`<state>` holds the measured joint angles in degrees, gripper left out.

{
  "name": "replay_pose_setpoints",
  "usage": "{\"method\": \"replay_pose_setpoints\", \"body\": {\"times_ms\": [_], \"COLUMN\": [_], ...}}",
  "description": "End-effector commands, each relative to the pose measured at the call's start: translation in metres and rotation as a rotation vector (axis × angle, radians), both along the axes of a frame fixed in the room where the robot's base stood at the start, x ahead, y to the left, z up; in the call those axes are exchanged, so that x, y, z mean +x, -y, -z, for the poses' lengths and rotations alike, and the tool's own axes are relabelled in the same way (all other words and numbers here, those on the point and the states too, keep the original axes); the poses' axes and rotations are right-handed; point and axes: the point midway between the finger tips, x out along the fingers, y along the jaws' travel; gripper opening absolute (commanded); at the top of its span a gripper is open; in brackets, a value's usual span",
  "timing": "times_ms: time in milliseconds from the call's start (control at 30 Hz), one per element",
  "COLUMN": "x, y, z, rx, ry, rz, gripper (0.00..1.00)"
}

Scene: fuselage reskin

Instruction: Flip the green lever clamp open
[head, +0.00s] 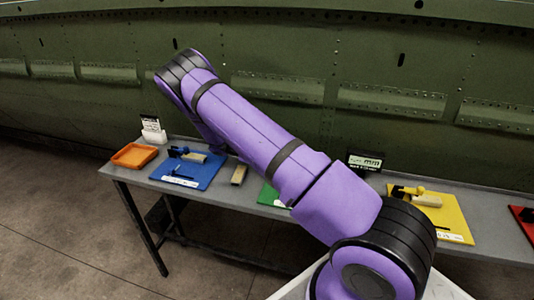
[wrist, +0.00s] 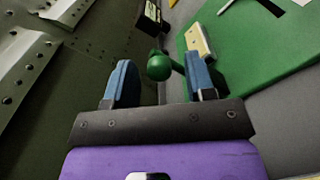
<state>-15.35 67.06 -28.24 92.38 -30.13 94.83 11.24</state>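The green lever clamp shows in the wrist view as a round green knob (wrist: 159,66) on a short green arm, beside a pale block (wrist: 199,42) on the green board (wrist: 262,65). My gripper (wrist: 161,80) is open, its two blue fingers on either side of the knob. The knob appears in the gap between the fingers, nearer the right one; I cannot tell whether it touches. In the head view my purple arm hides most of the green board (head: 268,194) and its clamp. My gripper is hidden there too.
A grey table (head: 225,215) runs along the riveted green fuselage (head: 280,50). On it are an orange tray (head: 134,156), a blue board (head: 205,176), a loose block (head: 239,174), a yellow board (head: 452,214) with a yellow clamp, and a red board (head: 524,222).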

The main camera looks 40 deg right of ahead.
Motion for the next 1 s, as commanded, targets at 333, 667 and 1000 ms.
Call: {"method": "replay_pose_setpoints", "body": {"times_ms": [333, 667, 1000], "x": [0.016, 0.064, 0.085], "y": [-0.012, -0.049, -0.066], "z": [0.0, -0.001, -0.002], "rx": [0.0, 0.0, 0.001], "ry": [0.002, 0.001, -0.001], "rz": [-0.002, -0.002, 0.0], "gripper": [0.5, 0.5, 0.5]}}
